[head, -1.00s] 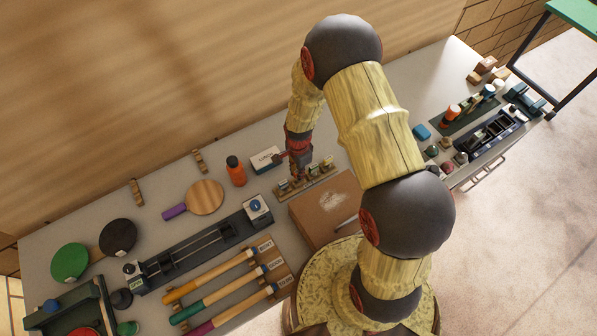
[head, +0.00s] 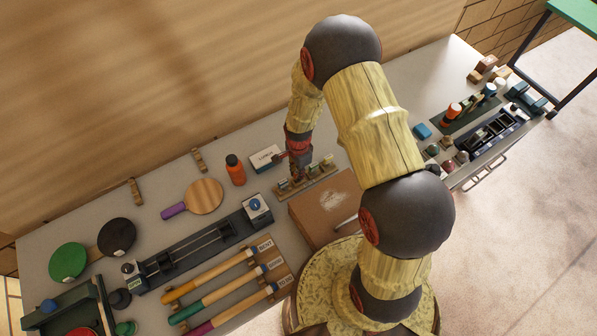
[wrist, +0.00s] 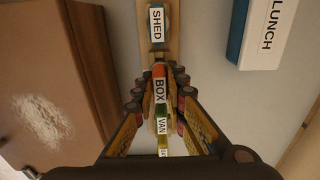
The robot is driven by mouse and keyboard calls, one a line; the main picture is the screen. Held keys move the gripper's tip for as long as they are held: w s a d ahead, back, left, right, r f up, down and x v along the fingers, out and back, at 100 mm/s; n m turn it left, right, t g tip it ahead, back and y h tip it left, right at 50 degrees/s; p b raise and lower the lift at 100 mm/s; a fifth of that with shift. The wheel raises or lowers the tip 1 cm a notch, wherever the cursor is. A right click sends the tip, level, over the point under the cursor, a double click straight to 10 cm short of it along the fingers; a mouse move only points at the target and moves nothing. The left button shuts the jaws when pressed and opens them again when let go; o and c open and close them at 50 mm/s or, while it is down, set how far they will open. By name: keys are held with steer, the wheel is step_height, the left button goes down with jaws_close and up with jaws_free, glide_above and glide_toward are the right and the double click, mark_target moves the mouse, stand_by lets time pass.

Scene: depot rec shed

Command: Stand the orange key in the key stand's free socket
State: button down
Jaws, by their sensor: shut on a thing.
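The key stand (head: 321,180), a narrow wooden strip with upright labelled keys, is on the bench below my gripper. In the wrist view its strip (wrist: 174,41) runs down the middle, with a key labelled SHED (wrist: 157,24) at the far end and one labelled VAN (wrist: 162,127) nearer. My gripper (wrist: 160,88) is shut on the orange key (wrist: 159,71), labelled BOX, in line with the stand. In the head view my gripper (head: 300,176) points down over the stand. The fingers hide the key's lower end and its socket, so I cannot tell whether it is seated.
A white and blue LUNCH box (head: 266,158) stands just behind the stand, and a brown box (head: 318,218) is in front of it. An orange bottle (head: 235,170) and a wooden paddle (head: 205,196) are to the left. Labelled handles (head: 215,289) lie at the front.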

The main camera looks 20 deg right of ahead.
steer(key=shift+f+b, duration=0.5)
steer(key=shift+f, duration=0.1)
stand_by(0.7)
stand_by(0.3)
steer(key=c, duration=1.8)
jaws_free()
steer(key=shift+o, duration=0.3)
steer(key=shift+r, duration=0.1)
steer(key=shift+r+p, duration=2.65)
steer(key=shift+r, duration=1.8)
